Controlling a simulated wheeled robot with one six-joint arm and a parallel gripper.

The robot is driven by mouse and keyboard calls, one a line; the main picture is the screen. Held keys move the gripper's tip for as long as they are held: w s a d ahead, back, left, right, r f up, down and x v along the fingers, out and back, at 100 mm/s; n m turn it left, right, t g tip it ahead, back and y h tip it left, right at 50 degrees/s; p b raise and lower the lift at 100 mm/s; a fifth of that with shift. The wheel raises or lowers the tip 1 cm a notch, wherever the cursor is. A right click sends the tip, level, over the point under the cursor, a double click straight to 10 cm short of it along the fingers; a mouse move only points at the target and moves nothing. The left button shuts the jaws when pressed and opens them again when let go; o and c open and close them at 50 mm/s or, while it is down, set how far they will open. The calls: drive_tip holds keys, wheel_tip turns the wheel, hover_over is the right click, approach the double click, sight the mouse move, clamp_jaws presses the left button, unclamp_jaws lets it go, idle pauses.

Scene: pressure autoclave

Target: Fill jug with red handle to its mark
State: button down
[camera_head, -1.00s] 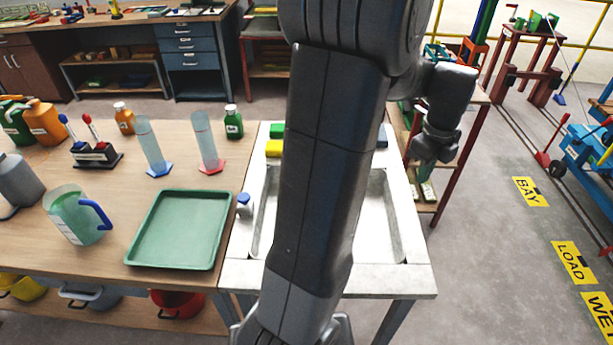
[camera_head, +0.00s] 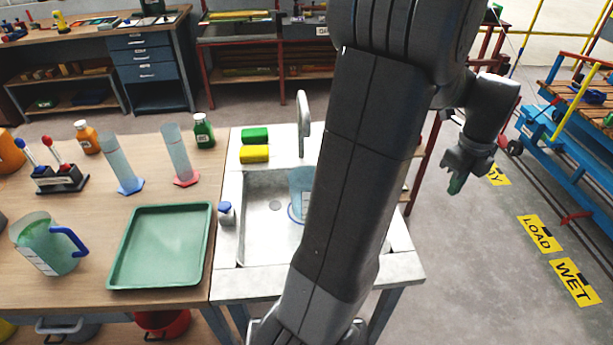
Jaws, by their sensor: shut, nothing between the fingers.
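No jug with a red handle shows in this view. A green-tinted jug with a blue handle (camera_head: 47,243) stands on the wooden bench at the left. A clear bluish vessel (camera_head: 301,188) stands in the metal sink (camera_head: 262,245). My arm covers part of it, so I cannot tell whether it has a handle, or its colour. The grey tap (camera_head: 303,120) rises behind the sink. My gripper (camera_head: 456,186) is shut and empty, out to the right of the sink, above the floor.
A green tray (camera_head: 160,245) lies on the bench left of the sink. Two measuring cylinders, one with a blue base (camera_head: 121,165) and one with a red base (camera_head: 178,155), stand behind it. Yellow and green sponges (camera_head: 254,154) lie by the sink. Open floor is at the right.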

drive_tip(key=w+a+r+n+b, duration=0.2)
drive_tip(key=w+a+b, duration=0.3)
drive_tip(key=a, duration=0.6)
drive_tip(key=w, duration=0.2)
drive_tip(key=shift+w+a+n, duration=0.15)
drive_tip(key=shift+w+n, duration=0.2)
drive_tip(key=shift+n, duration=0.05)
